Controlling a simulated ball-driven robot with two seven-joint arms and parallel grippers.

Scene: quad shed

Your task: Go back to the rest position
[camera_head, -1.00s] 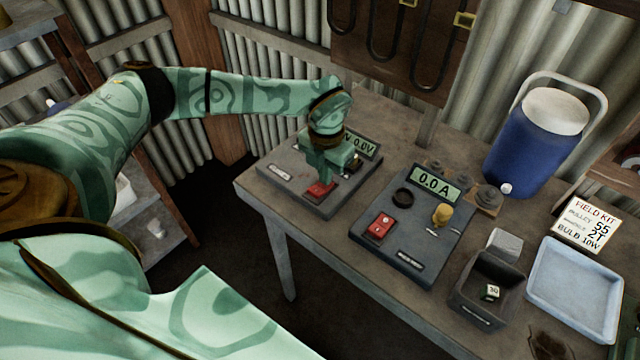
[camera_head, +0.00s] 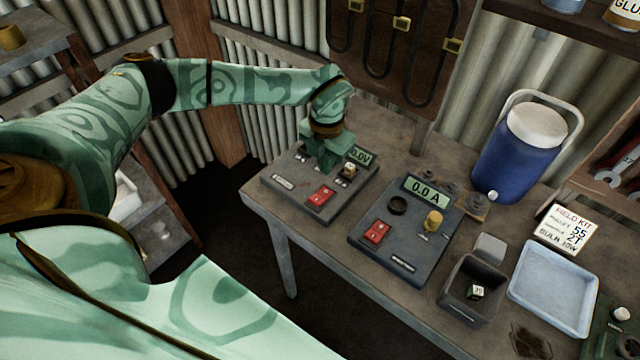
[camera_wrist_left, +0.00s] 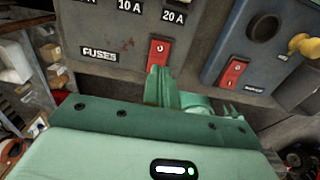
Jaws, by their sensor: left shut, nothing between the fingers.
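My left gripper (camera_head: 324,166) is shut and empty. It hangs over the back part of the dark voltage panel (camera_head: 285,194) and hides some of it. The panel's red switch (camera_head: 321,196) shows clear in front of the fingers. In the left wrist view, the shut fingers (camera_wrist_left: 160,85) appear just below a red switch (camera_wrist_left: 157,52) on the panel marked FUSES; whether they touch the panel I cannot tell. My right gripper is in neither view.
The current panel (camera_head: 405,255), reading 0.0 A, stands to the right with its own red switch (camera_head: 375,232). A dark open box (camera_head: 460,300), a pale blue tray (camera_head: 550,302) and a blue cooler (camera_head: 517,155) stand further right. Hoses hang on a board behind the bench.

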